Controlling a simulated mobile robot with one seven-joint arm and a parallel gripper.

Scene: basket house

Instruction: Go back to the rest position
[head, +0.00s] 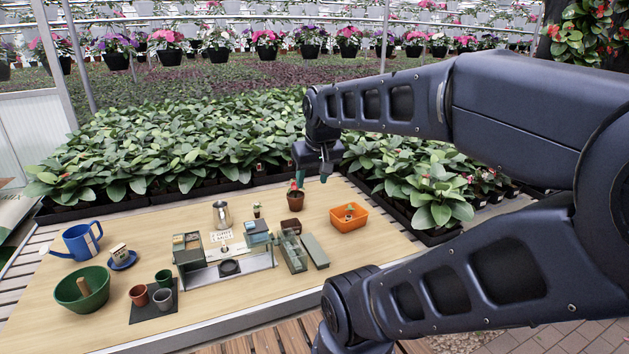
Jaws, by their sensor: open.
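My gripper (313,181) is open and points down above the back right part of the table (110,320). It is just over a small reddish-brown pot (296,200) that has a bit of red and green at its top. The fingertips look close to the pot's top, but I cannot tell whether they touch it. My dark arm reaches in from the right and covers the right side of the view.
An orange basket (349,217) stands right of the pot. A grey-green organizer (225,262) fills the table's middle. A blue watering can (82,241), green bowl (82,289) and small pots (162,298) are at left. Leafy plants (180,145) border the back.

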